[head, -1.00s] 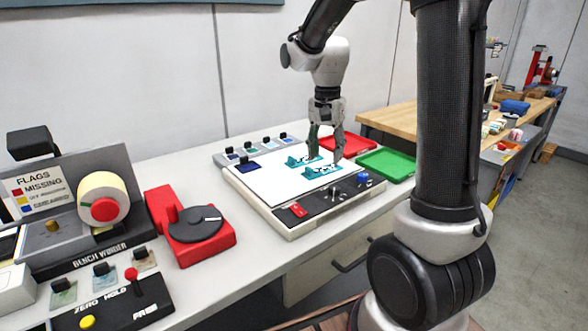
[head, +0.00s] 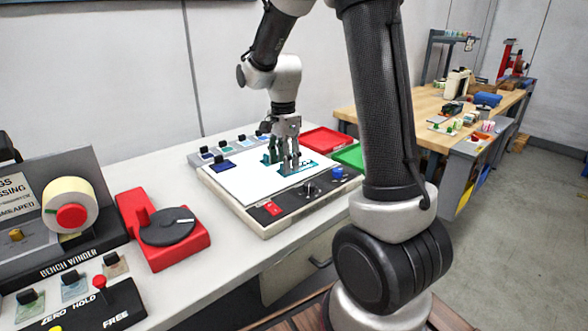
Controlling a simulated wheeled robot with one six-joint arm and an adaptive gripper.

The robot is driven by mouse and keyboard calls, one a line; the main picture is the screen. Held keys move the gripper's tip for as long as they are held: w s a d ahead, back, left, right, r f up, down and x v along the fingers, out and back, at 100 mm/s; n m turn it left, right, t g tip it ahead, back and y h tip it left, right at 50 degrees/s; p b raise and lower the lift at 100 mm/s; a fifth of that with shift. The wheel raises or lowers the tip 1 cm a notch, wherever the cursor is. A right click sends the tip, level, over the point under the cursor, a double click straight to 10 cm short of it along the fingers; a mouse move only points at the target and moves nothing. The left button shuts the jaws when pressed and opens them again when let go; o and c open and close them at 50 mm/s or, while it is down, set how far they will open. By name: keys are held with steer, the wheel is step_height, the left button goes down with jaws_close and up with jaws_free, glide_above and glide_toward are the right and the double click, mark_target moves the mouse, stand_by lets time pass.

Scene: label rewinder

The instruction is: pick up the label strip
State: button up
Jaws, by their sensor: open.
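Two teal label pieces with white marks lie on the white panel of the bench unit: a rear one (head: 267,159) and a front one (head: 312,167). I cannot tell which of them is the label strip. My gripper (head: 283,165) points down over them with its fingers apart. The fingertips are low at the panel and partly cover both pieces. I cannot tell whether the fingers touch a piece or the panel, and nothing is seen lifted.
The unit's black front strip has a red switch (head: 273,208) and a blue knob (head: 338,173). A red tray (head: 327,138) and a green tray (head: 350,156) lie behind right. A red device with a black dial (head: 167,227) and the bench winder (head: 75,205) stand left.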

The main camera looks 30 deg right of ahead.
steer(key=shift+f, duration=0.5)
steer(key=shift+c, duration=0.2)
steer(key=c, duration=0.9)
steer(key=shift+c, duration=0.2)
